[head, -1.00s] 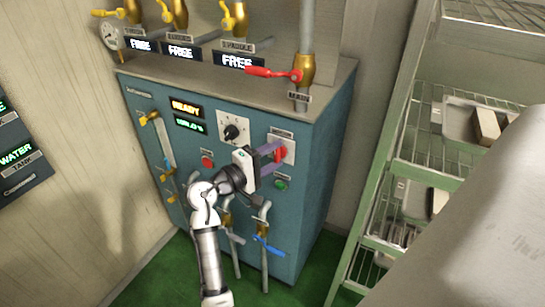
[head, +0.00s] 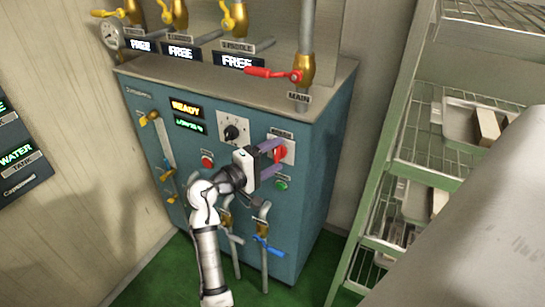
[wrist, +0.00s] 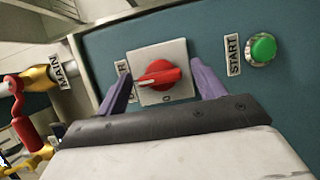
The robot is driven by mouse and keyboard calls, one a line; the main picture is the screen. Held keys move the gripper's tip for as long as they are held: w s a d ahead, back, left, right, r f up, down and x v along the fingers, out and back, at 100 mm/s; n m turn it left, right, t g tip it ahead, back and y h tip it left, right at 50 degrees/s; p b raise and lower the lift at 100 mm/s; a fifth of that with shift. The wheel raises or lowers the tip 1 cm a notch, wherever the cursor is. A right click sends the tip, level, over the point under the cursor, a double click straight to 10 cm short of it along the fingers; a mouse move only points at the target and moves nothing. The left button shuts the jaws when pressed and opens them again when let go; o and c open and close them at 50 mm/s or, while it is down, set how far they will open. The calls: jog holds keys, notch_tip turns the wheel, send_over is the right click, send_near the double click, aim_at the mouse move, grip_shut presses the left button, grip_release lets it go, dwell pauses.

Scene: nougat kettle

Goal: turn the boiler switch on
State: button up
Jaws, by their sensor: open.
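The boiler switch is a red rotary knob (wrist: 158,75) on a pale square plate (wrist: 152,57) on the blue boiler cabinet (head: 315,150). In the wrist view its pale pointer is turned to the picture's left. In the head view the red knob (head: 280,153) shows at the upper right of the front panel, partly behind my gripper. My gripper (wrist: 162,88) is open, with one purple finger at each side of the knob. It also shows in the head view (head: 272,156). I cannot tell whether the fingers touch the knob.
A green START button (wrist: 262,48) sits beside the switch. A red button (head: 207,162) and a black dial (head: 231,132) are left of it. The red-handled MAIN valve (head: 272,73) stands above. A green wire shelf (head: 405,150) stands at the right.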

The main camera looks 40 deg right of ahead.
jog(key=a+b, duration=0.1)
jog(key=a, duration=1.2)
jog(key=shift+a+b, duration=0.35)
jog(key=shift+a, duration=0.05)
